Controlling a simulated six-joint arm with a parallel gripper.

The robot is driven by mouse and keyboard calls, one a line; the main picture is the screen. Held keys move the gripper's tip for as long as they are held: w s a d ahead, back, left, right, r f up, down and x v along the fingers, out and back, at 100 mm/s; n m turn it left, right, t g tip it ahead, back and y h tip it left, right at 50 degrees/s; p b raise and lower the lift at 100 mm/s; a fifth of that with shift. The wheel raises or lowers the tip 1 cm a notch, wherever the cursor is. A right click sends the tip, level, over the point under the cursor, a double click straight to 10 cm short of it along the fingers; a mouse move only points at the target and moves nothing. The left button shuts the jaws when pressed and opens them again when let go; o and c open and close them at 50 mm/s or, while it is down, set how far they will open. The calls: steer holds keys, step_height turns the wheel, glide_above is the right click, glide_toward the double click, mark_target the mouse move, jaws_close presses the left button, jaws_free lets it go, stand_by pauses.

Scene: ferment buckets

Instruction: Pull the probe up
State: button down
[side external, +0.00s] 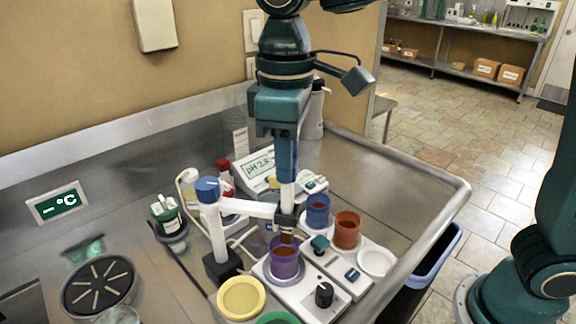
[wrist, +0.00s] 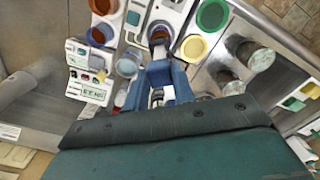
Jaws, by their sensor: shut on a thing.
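My blue gripper (side external: 287,180) points straight down and is shut on the white upper part of the probe (side external: 287,197). In the wrist view the gripper's fingers (wrist: 161,97) close around a white piece. The probe passes through a dark clamp at the end of a white stand arm (side external: 248,208) with a blue knob (side external: 207,188). Its dark lower end points into the mouth of a purple bucket (side external: 285,265) holding brown-orange liquid. Whether the tip touches the liquid is hard to tell. The purple bucket stands on a white stirrer plate (side external: 300,297) with a black knob.
A pH meter (side external: 258,166) with a lit display stands behind. A yellow dish (side external: 241,298) is in front. The steel counter's right side is clear.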

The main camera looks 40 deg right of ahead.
steer(key=c, duration=1.2)
jaws_free()
steer(key=shift+r, duration=0.35)
steer(key=shift+o, duration=0.2)
steer(key=shift+f, duration=0.1)
step_height(320, 180, up, 14)
steer(key=shift+f, duration=0.1)
